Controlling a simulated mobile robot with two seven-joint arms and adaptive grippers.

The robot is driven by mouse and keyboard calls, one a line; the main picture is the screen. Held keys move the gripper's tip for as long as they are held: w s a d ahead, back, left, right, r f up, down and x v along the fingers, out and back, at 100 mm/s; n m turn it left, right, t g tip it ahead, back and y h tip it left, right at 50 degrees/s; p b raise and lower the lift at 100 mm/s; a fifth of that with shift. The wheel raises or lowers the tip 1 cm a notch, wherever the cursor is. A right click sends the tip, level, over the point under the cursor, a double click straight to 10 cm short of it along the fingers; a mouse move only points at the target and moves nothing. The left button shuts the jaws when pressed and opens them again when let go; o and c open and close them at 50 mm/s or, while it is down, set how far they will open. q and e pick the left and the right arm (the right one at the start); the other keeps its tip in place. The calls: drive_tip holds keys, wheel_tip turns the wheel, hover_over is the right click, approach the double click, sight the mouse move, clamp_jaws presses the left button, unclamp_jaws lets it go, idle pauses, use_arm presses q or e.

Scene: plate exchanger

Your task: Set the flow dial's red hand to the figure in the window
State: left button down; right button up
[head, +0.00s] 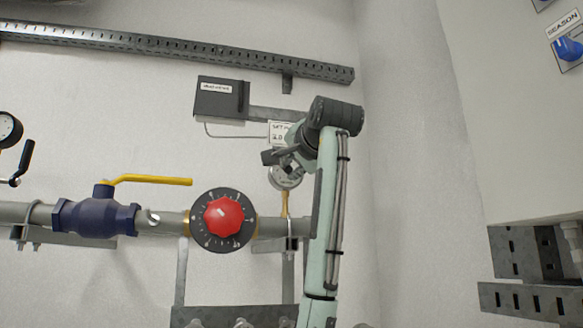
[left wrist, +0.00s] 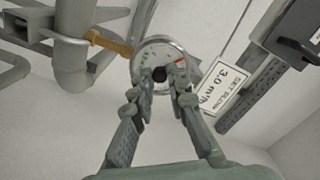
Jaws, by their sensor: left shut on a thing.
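The flow dial (left wrist: 146,48) is a round pale gauge with a metal rim and a dark centre knob (left wrist: 159,74). Its red hand (left wrist: 181,60) shows near the rim, on the side towards the sign. My left gripper (left wrist: 161,80) has its two fingers on either side of the knob and is shut on it. In the head view the dial (head: 287,181) is partly hidden behind my gripper (head: 279,163). The white figure sign (left wrist: 229,80) beside the dial reads SET FLOW 3.0 m³/h. My right gripper is not in view.
A red knob (head: 224,217) on a black scale and a blue valve (head: 95,217) with a yellow lever (head: 150,180) sit on the pipe to the left. A dark box (head: 214,97) hangs above. A cabinet (head: 520,120) stands at right.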

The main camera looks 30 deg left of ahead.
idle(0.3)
use_arm(q)
drive_tip(key=c, duration=1.5)
unclamp_jaws()
drive_tip(key=v, duration=1.2)
